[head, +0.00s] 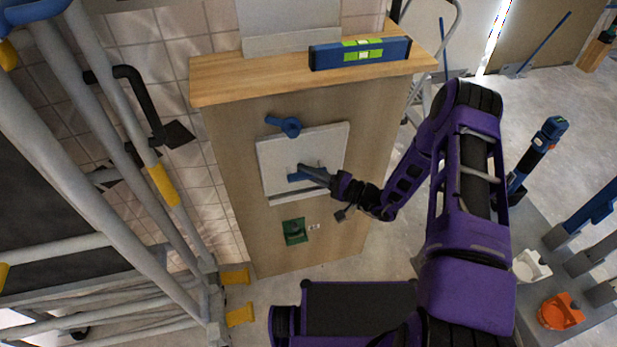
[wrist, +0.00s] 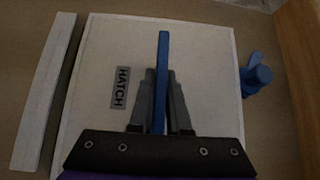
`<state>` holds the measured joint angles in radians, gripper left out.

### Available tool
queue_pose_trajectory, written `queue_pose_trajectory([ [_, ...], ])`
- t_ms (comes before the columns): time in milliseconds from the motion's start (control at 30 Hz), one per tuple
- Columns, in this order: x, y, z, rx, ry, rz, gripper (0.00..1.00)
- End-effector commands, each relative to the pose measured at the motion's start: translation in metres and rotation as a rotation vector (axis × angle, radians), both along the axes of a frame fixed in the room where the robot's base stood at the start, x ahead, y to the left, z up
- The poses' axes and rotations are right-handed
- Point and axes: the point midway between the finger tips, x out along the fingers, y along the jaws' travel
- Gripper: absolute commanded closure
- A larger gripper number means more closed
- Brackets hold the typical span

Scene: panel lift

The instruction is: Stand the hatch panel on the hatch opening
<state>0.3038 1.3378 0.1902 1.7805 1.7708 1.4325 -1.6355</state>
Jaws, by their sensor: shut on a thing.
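The hatch panel (head: 326,147) is a pale, nearly square board upright against the front of a wooden cabinet; in the wrist view (wrist: 205,60) it bears a HATCH label. My gripper (head: 303,173) is shut on the panel's blue bar handle, which runs between the fingers in the wrist view (wrist: 163,60). The hatch opening is not visible; the panel covers that part of the front. A blue turn latch (head: 288,126) is just above the panel, also seen in the wrist view (wrist: 257,77). A pale sill (wrist: 43,95) runs along the panel's lower edge, with a dark strip between.
A blue level (head: 335,57) lies on the cabinet's wooden top (head: 230,80). A green plate (head: 295,231) is lower on the front. A grey scaffold frame (head: 130,130) stands close at left. Tools and an orange object (head: 560,311) are at right.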

Motion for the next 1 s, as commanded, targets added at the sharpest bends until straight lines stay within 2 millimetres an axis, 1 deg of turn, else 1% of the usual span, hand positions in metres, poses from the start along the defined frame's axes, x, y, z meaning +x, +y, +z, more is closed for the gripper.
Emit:
queue_pose_trajectory([
  [467,0.0026,0.0009,0.0026,0.003,-0.001,0.000,1.00],
  [1000,0.0099,0.0033,0.0053,-0.016,0.062,-0.001,1.00],
])
